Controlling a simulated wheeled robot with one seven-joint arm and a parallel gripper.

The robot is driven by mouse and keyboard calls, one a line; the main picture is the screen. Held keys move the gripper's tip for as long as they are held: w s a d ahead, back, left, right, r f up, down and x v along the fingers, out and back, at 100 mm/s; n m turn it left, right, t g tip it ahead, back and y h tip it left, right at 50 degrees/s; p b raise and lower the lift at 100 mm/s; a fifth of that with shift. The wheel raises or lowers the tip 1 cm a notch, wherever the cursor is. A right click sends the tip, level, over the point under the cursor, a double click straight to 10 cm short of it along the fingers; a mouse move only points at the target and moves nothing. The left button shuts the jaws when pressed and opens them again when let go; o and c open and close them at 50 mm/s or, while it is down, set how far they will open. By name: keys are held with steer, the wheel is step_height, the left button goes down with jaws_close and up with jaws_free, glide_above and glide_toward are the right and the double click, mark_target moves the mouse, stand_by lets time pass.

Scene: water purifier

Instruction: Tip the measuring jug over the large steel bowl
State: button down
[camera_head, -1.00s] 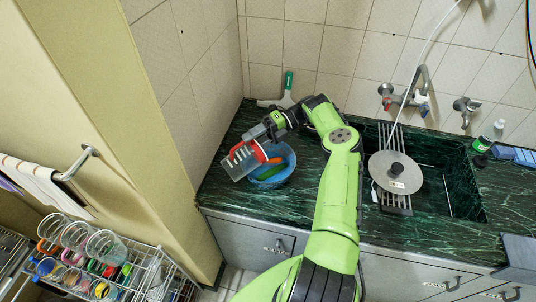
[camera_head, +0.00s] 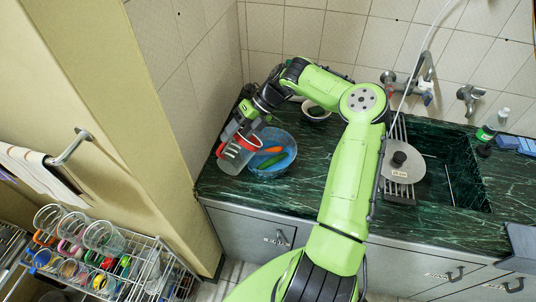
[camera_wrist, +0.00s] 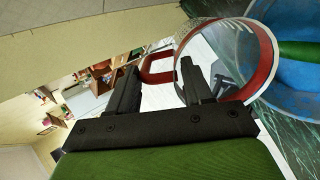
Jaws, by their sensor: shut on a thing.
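The measuring jug (camera_head: 233,158) is clear, with a red rim and red handle. My gripper (camera_head: 243,122) is shut on the handle and holds the jug just left of a blue bowl (camera_head: 288,164). The jug looks tilted in the head view; its exact angle is unclear. In the wrist view, the red handle (camera_wrist: 146,70) lies between the fingers of my gripper (camera_wrist: 158,84), and the jug's rim (camera_wrist: 266,62) overlaps the blue bowl (camera_wrist: 292,92) in the picture. I cannot make out a large steel bowl for certain; my arm covers part of the counter.
The blue bowl holds orange and green vegetables. A round grey lid (camera_head: 408,172) with a black knob sits over the sink rack. The tap (camera_head: 424,84) is at the back, and the tiled wall is close on the left.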

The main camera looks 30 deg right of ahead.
mark_target(219, 148)
steer(key=a+h+p, duration=0.1)
steer(key=a+h, duration=0.2)
steer(key=a, duration=0.1)
steer(key=shift+s+a+p, duration=0.1)
steer(key=shift+a+p, duration=0.15)
steer(key=shift+p, duration=0.1)
steer(key=a+f+h+b, duration=0.5)
steer(key=f+b, duration=0.4)
steer(key=shift+a+f+n+h, duration=0.15)
steer(key=shift+a+n+h, duration=0.15)
steer(key=shift+a+h, duration=0.1)
